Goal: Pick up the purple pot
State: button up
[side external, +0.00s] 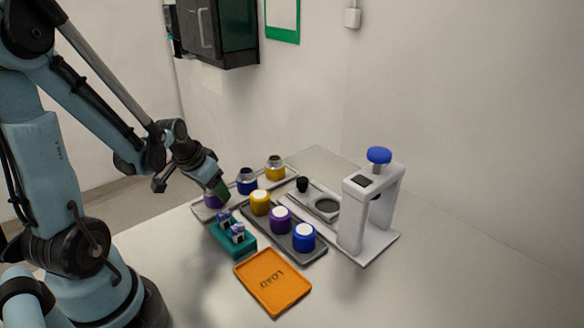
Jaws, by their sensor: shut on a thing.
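My gripper (219,190) is at the left end of the light back tray (204,214), shut on a purple pot (211,201). The gripper hides much of this pot's top. The pot is at tray level; I cannot tell whether it touches the tray. A second purple pot (280,220), with a white top, stands upright in the middle of the dark front tray (314,254), apart from my gripper.
Blue (247,184) and yellow (275,171) pots share the back tray. Yellow (260,203) and blue (304,237) pots share the dark tray. A teal holder (233,246), an orange LOAD tray (272,282) and a white press (368,205) stand nearby. The table's front right is clear.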

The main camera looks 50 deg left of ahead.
jog(key=shift+r, duration=0.75)
jog(key=shift+d+r, duration=0.2)
jog(key=shift+r, duration=0.35)
jog(key=shift+d+r, duration=0.15)
jog(key=shift+r, duration=0.4)
jog(key=d+r, duration=0.7)
jog(key=d, duration=0.4)
jog(key=w+d, duration=0.4)
jog(key=w, duration=0.5)
jog(key=w+d, duration=0.4)
jog(key=w, duration=0.6)
jog(key=shift+s+a+f, duration=0.1)
jog(key=shift+f, duration=2.45)
jog(key=shift+f, duration=0.15)
jog(key=shift+f, duration=0.85)
jog(key=shift+f, duration=0.2)
